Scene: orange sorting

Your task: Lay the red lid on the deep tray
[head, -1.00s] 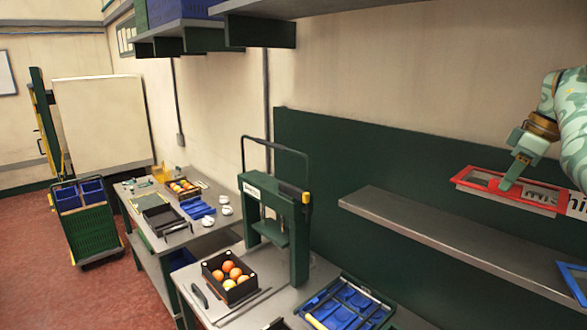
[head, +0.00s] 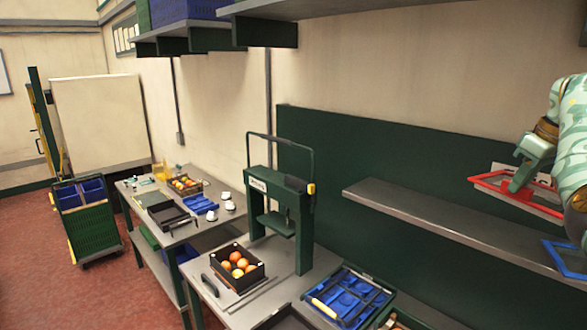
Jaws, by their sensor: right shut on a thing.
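The red lid (head: 489,181) is a flat rectangular frame at the right of the head view, raised above the grey wall shelf. My right gripper (head: 517,184) is shut on it from above. My arm hides part of the lid's right side. I cannot tell for certain which tray is the deep one. A black tray (head: 239,282) with several oranges stands on the near bench. A dark tray (head: 171,223) lies on the far bench, and another dark tray (head: 287,319) is cut off at the bottom edge. My left gripper is not in view.
The grey shelf (head: 440,222) is bare in its middle, with a blue frame (head: 556,248) at its right end. A green press (head: 305,230) stands on the near bench, beside a tray with blue inserts (head: 350,296). A green cart (head: 92,232) stands at left.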

